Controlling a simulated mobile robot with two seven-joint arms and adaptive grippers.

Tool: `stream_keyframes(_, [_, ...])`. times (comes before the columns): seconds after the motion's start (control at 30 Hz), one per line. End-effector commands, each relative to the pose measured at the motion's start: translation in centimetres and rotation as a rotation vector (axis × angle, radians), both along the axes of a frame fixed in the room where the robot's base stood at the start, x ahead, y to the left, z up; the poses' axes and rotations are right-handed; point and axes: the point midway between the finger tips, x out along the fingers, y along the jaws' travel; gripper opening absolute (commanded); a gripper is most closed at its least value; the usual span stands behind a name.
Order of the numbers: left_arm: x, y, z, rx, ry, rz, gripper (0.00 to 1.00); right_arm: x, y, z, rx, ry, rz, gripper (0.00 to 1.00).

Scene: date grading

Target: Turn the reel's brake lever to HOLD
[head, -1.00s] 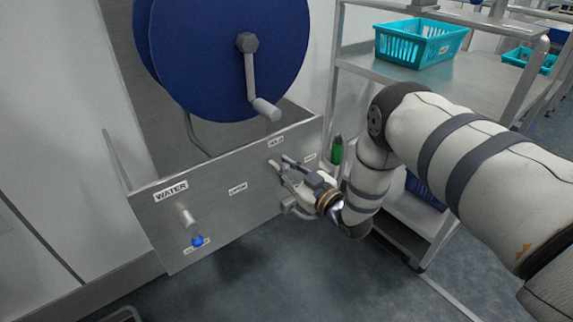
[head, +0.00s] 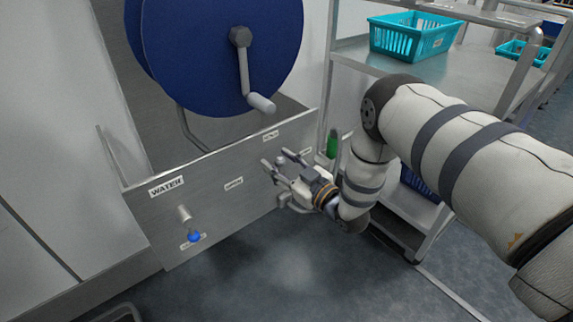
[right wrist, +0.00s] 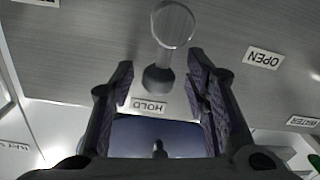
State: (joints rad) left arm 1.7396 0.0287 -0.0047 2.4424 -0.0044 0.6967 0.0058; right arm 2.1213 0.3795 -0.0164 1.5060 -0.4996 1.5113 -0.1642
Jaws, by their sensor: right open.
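The brake lever (right wrist: 174,26) shows in the right wrist view, with a rounded grey handle and a round base (right wrist: 158,80). The view is upside down. The HOLD label (right wrist: 149,106) lies beside the base, on the side away from the handle end; the OPEN label (right wrist: 263,58) lies to the right. My right gripper (head: 275,163) is open in front of the steel panel (head: 215,210). In the right wrist view its fingers (right wrist: 163,78) stand on either side of the lever's base, with gaps. In the head view the gripper largely hides the lever. My left gripper is not in view.
The blue reel (head: 200,60) with its crank (head: 258,100) stands above the panel. A blue-tipped tap (head: 193,236) is at the panel's left, below the WATER label (head: 166,186). A steel rack (head: 345,60) with a teal basket (head: 410,38) stands close to my right arm.

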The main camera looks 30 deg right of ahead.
Motion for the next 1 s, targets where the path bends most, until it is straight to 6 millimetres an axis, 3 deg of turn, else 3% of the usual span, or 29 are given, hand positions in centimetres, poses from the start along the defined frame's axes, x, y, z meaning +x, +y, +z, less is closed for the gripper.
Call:
stream_keyframes(0.3, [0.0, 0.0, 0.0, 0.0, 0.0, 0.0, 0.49, -7.9, -1.0, -0.1, 0.001, 0.005, -0.002, 0.43])
stream_keyframes(0.43, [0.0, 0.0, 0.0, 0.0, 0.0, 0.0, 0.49, -10.3, -1.2, -0.1, 0.001, 0.003, -0.001, 0.43])
stream_keyframes(0.6, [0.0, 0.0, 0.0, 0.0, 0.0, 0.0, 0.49, -11.4, -1.4, 0.0, 0.0, 0.0, 0.0, 0.43])
stream_keyframes(1.0, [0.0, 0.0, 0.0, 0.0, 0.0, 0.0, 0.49, -11.5, -1.2, -0.2, 0.002, 0.01, 0.0, 0.43])
